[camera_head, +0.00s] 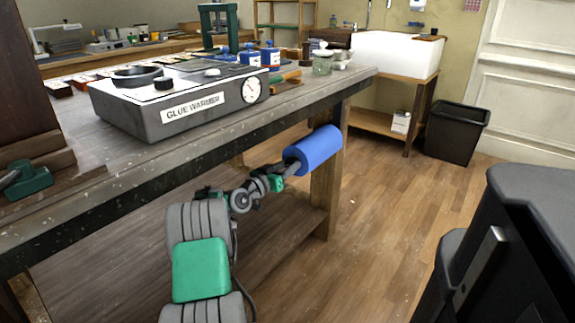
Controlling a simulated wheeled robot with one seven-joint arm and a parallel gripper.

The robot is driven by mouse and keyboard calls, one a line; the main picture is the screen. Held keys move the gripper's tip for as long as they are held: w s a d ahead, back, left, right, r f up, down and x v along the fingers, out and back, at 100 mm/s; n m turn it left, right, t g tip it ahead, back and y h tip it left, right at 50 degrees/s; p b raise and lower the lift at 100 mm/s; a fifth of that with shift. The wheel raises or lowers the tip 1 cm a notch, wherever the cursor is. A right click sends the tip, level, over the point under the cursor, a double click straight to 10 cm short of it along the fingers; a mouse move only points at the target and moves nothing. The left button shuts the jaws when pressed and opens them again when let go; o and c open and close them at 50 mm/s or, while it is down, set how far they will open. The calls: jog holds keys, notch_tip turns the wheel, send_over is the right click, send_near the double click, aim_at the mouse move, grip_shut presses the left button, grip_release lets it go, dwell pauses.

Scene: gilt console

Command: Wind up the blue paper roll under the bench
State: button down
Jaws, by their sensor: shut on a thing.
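The blue paper roll (316,149) is just below the front edge of the bench (120,193), near the bench's right-hand leg. It lies on its side with its left end towards my arm. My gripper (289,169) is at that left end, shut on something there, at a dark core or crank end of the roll. The exact grip is small and partly hidden. No loose length of blue paper shows hanging from the roll.
A glue warmer (180,100) stands on the bench top, with bottles and jars behind it. The bench leg (326,195) is close to the roll. A black bin (456,134) stands at the right. Wooden floor (390,210) is open between.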

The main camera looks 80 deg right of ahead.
jog(key=n+p, duration=0.1)
jog(key=n, duration=0.1)
jog(key=n+p, duration=0.1)
jog(key=n, duration=0.1)
jog(key=n+p, duration=0.1)
jog(key=n, duration=0.1)
jog(key=shift+w+d+r+n, duration=0.1)
jog(key=shift+r+n, duration=0.15)
jog(key=shift+n, duration=0.05)
dwell(0.4)
jog(key=c, duration=1.3)
grip_release()
jog(key=o, duration=0.4)
jog(key=shift+f, duration=0.2)
jog(key=p+v, duration=0.1)
jog(key=v, duration=0.6)
jog(key=shift+w+a+p, duration=0.15)
jog(key=shift+a+p, duration=0.25)
